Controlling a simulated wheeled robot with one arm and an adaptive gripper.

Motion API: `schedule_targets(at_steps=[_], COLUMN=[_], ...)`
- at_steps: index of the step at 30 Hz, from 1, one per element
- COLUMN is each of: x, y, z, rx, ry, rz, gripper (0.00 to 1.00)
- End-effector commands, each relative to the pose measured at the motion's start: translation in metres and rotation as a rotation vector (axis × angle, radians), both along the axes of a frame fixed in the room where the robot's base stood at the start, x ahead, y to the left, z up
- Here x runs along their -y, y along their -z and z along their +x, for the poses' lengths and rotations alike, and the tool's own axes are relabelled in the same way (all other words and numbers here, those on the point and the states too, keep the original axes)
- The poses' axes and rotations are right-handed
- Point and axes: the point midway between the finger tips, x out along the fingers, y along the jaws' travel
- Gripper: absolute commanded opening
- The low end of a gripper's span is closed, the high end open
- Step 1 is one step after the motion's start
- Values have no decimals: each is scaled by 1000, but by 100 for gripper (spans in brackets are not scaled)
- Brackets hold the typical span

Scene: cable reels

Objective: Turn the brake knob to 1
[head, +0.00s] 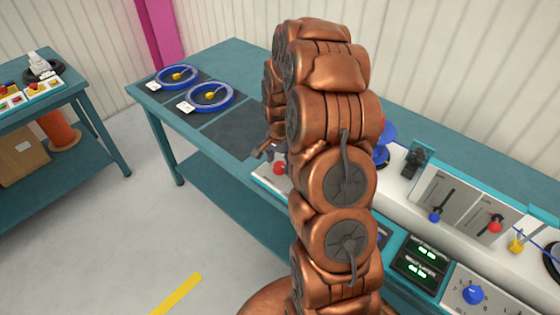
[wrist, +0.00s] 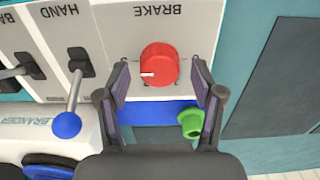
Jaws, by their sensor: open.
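The red brake knob (wrist: 158,64) sits on a white panel lettered BRAKE (wrist: 158,15), upside down in the wrist view. Its white pointer mark points left in that view. The scale marks around it are too small to read. My gripper (wrist: 160,72) is open, with one finger on each side of the knob and visible gaps between. I cannot tell how far the fingertips are from the panel. In the head view, a red knob (head: 280,168) shows on the bench's near side, partly hidden by my arm.
Left of the knob in the wrist view is a HAND panel (wrist: 75,30) with a blue-tipped lever (wrist: 67,124). A green piece (wrist: 191,122) lies below. The head view shows blue reels (head: 210,97) on the bench, more levers (head: 436,215) and a blue knob (head: 473,295).

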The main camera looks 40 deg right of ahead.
Motion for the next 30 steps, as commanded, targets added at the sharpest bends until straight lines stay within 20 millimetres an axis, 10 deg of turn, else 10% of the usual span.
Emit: schedule_targets(at_steps=[11, 30], x=[0, 0], y=[9, 8], z=[0, 0], rx=[0, 0], ry=[-1, -1], rz=[0, 0], gripper=[67, 7])
